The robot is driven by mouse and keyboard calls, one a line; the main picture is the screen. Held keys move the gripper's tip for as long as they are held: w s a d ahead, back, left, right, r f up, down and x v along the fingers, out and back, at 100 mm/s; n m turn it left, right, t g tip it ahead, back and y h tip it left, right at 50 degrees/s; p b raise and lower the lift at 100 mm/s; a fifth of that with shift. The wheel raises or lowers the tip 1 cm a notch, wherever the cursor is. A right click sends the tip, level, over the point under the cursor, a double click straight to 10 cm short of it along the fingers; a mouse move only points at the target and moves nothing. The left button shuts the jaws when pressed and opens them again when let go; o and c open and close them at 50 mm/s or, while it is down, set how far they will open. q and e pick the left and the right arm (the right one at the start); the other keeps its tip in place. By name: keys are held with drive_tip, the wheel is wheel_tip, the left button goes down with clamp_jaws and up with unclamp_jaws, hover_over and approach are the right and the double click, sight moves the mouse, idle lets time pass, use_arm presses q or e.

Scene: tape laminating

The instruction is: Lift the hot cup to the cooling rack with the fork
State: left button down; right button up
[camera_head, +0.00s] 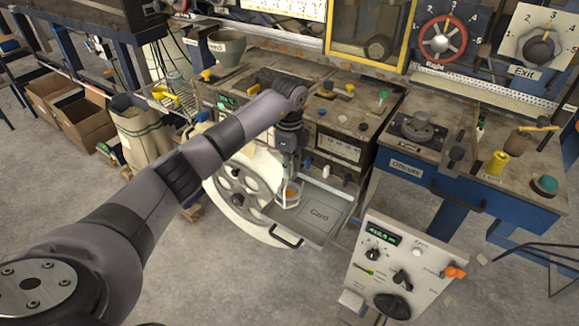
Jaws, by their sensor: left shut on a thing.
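My left gripper (288,160) points down over the near edge of the bench, above the left part of a grey tray marked "Card" (318,218). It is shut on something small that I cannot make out. A small pale cup-like thing with orange inside (291,194) shows just below the fingers; I cannot tell whether it hangs from the gripper or rests on the tray. I cannot make out a fork or a cooling rack. My right gripper is not in view.
A large pale wheel (238,190) stands left of the tray. A control box (388,270) with dials stands in front right. A blue-framed bench (470,185) with a yellow part (495,164) is at right. Cardboard boxes (85,125) are at left.

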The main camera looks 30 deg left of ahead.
use_arm(q)
drive_tip(key=shift+r+p, duration=2.4)
drive_tip(key=shift+r, duration=0.85)
drive_tip(key=shift+s+r+p, duration=0.2)
drive_tip(key=shift+r+p, duration=0.2)
drive_tip(key=shift+p, duration=0.15)
drive_tip(key=s+r+p, duration=0.5)
drive_tip(key=p, duration=0.1)
drive_tip(key=shift+s+a+p, duration=0.25)
drive_tip(key=shift+s+p, duration=0.05)
drive_tip(key=shift+r, duration=0.1)
